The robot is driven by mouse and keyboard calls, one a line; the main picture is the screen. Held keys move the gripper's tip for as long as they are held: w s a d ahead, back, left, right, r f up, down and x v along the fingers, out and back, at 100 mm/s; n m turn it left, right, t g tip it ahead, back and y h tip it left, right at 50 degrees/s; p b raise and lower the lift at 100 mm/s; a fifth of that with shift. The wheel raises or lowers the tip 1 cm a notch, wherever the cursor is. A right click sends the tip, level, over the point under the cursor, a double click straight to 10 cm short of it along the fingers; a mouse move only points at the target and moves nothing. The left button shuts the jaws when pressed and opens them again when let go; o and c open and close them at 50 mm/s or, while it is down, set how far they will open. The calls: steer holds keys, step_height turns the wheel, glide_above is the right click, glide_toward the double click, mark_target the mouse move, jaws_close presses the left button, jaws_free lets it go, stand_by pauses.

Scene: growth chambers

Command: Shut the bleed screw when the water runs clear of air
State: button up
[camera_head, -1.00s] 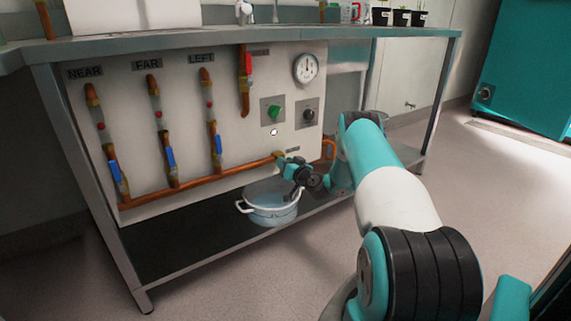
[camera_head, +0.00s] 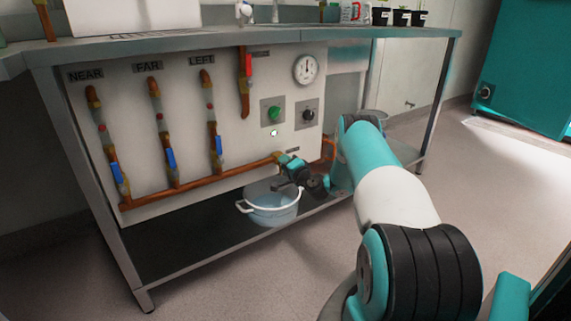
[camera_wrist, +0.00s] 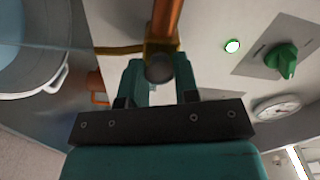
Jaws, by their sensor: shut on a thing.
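The bleed screw (camera_wrist: 159,68) is a dark round head on the brass fitting at the end of the copper pipe (camera_wrist: 167,20). In the wrist view my gripper (camera_wrist: 160,82) has one teal finger on each side of it and is shut on it. In the head view my gripper (camera_head: 288,163) is at the right end of the low copper pipe and hides the screw. A thin brass spout (camera_wrist: 120,49) points toward the white bucket (camera_wrist: 52,80), with a faint bluish streak beyond its tip. I cannot tell whether bubbles are in it. The bucket (camera_head: 272,215) stands below.
The panel carries a lit lamp (camera_head: 274,133), a green knob (camera_head: 274,113), a black knob (camera_head: 308,114) and a round gauge (camera_head: 305,68). Three blue-handled valve pipes stand left, under NEAR, FAR and LEFT labels. A red-handled pipe (camera_head: 245,80) hangs beside them. Floor at right is clear.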

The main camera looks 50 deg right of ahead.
steer(key=shift+m, duration=1.9)
steer(key=o, duration=0.9)
steer(key=shift+s, duration=0.1)
